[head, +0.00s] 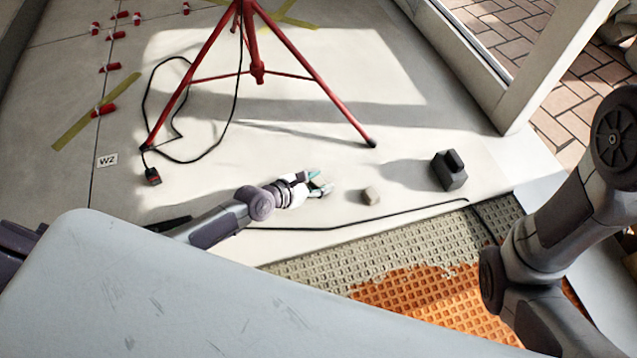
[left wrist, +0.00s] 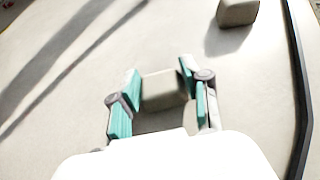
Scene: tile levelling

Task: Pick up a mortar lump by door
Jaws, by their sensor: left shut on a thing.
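My left gripper (head: 319,186) reaches over the pale tiled floor in the head view. It is shut on a small grey-beige mortar lump (head: 318,182), mostly hidden by the fingers there. In the left wrist view the lump (left wrist: 163,88) sits between the teal pads of the left gripper (left wrist: 161,85). Whether it touches the floor is hard to tell. A second mortar lump (head: 371,196) lies free on the floor to the right of the gripper, and it also shows at the top of the left wrist view (left wrist: 237,11). My right gripper is out of view.
A red tripod (head: 257,70) stands behind the gripper with a black cable around one leg. A dark block (head: 449,171) stands on the right near the doorway (head: 520,90). A black cable (head: 370,216) runs along the edge of the orange waffled mat (head: 420,290).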

